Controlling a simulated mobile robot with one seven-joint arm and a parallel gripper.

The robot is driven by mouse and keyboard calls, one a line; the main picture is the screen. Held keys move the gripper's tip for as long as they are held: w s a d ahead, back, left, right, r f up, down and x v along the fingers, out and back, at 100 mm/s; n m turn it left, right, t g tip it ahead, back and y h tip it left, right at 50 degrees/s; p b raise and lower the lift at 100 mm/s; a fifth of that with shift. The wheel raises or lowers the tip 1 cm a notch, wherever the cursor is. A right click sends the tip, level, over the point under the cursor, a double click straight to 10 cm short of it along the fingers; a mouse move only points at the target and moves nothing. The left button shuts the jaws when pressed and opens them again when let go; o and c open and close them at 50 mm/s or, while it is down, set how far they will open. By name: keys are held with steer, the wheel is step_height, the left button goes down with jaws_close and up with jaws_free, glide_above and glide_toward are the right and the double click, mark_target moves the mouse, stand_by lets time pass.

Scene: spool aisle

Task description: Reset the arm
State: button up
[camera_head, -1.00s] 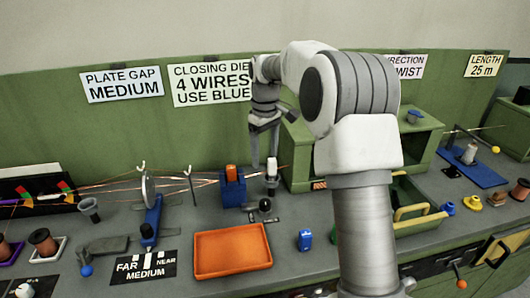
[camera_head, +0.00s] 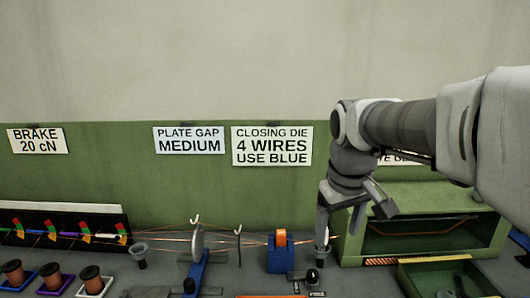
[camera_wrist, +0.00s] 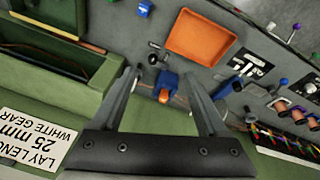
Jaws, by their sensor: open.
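My arm reaches in from the right in the head view, and my gripper (camera_head: 323,228) hangs at its end in front of the green back panel. In the wrist view the two fingers of my gripper (camera_wrist: 160,76) are spread apart with nothing between them. Beyond the fingers lies the bench with a blue block holding an orange piece (camera_wrist: 165,88); the same blue block (camera_head: 281,255) stands just left of my gripper in the head view. I cannot tell the exact height of the fingertips above the bench.
A green cabinet (camera_head: 375,258) stands right of my gripper. A round plate (camera_head: 197,242) with wires running through it is to the left, with several spools (camera_head: 93,279) further left. An orange tray (camera_wrist: 201,36) lies on the bench. The wall above the panel is bare.

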steer(key=s+f+m+t, duration=0.1)
steer(key=s, duration=0.7)
steer(key=s+f+m+t, duration=0.1)
steer(key=s+f+m, duration=0.1)
steer(key=s, duration=0.6)
steer(key=shift+d+f+t, duration=0.15)
steer(key=shift+f+t, duration=0.1)
steer(key=shift+t, duration=0.05)
